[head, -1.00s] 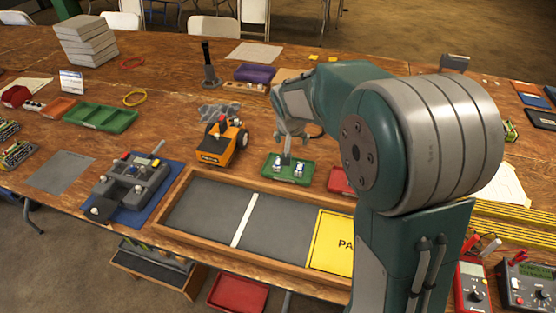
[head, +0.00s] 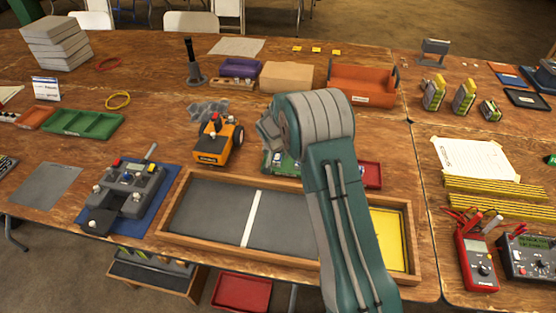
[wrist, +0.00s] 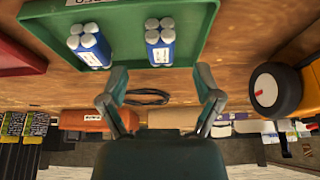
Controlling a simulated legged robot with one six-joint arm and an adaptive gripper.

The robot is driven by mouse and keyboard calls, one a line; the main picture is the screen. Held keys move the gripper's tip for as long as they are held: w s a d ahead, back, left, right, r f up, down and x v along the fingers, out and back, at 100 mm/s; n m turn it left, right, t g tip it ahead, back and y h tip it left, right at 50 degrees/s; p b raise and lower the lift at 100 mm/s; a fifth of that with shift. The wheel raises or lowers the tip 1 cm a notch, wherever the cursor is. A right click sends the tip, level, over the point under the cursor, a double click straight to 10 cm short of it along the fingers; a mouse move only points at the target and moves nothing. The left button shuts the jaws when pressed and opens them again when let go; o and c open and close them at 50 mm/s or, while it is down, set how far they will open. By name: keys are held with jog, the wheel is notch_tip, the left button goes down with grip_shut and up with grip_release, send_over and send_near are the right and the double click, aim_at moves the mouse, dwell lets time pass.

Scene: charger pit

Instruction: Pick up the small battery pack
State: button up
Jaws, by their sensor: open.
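Two blue battery packs with white caps, one on the left (wrist: 95,50) and one on the right (wrist: 160,45), sit upright in a green tray (wrist: 195,15) in the wrist view. They look alike, and I cannot tell which is smaller. My gripper (wrist: 161,85) is open and empty, its fingers apart at the tray's edge, with the right pack roughly between their lines. In the head view the green tray (head: 287,171) is mostly hidden behind my arm, and the packs and fingers cannot be made out.
An orange rover (head: 218,143) stands left of the tray, its wheel near in the wrist view. A red tray (head: 372,175) is on the right. A wooden-framed track (head: 300,222) lies in front. Yellow-grey packs (head: 465,97) and an orange bin (head: 362,86) stand further back.

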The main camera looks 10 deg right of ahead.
aim_at(277, 157)
jog(key=shift+w+a+f, duration=0.1)
jog(key=shift+w+f, duration=0.1)
jog(key=shift+f, duration=0.2)
jog(key=x, duration=0.3)
jog(key=shift+w+f, duration=0.2)
jog(key=shift+w, duration=0.15)
jog(key=shift+w+d+f, duration=0.15)
jog(key=shift+d+f, duration=0.2)
jog(key=shift+a, duration=0.15)
grip_shut()
